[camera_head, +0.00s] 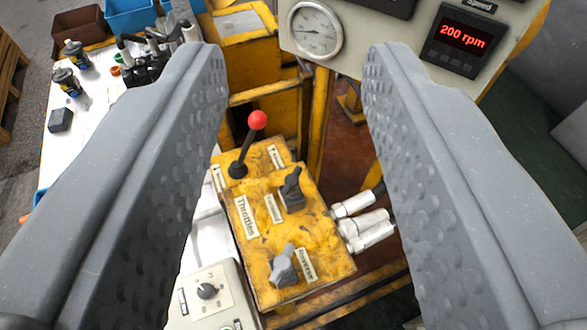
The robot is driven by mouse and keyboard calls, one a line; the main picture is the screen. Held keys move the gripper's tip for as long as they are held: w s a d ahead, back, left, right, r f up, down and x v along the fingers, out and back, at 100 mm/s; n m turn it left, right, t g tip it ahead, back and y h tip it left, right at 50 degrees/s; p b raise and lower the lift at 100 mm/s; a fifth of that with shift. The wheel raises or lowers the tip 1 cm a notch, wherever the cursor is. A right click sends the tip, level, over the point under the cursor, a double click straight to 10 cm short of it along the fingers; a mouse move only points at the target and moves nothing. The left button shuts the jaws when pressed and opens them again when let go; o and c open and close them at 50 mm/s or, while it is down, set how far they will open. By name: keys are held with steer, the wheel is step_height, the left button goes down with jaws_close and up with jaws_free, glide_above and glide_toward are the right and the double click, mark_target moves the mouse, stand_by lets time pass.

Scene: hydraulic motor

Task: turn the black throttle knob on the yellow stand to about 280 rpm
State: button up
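The yellow stand (265,240) is in the middle of the view, with worn paint and several small labels, one reading "Throttles". A black knob (292,190) sits on its upper right part. A grey knob (283,268) sits lower down, and a black lever with a red ball (257,120) stands at the upper left. The speed display (463,36) at the upper right reads 200 rpm in red. My gripper (296,62) is wide open and empty, its two grey fingers on either side of the stand in the picture. It appears apart from the knobs.
A round gauge (314,30) is on the panel at the top. A grey box with a small black dial (207,291) stands at lower left. White hose fittings (366,222) stick out right of the stand. A white table (95,110) holds small parts at left.

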steer(key=shift+o, duration=0.8)
steer(key=shift+w, duration=0.1)
steer(key=m+g+p, duration=0.8)
steer(key=g+p, duration=0.7)
steer(key=p, duration=0.7)
glide_above(292, 177)
step_height(292, 177, down, 27)
step_height(292, 177, down, 13)
steer(key=shift+r+p, duration=0.1)
steer(key=shift+p, duration=1.05)
steer(key=c, duration=1)
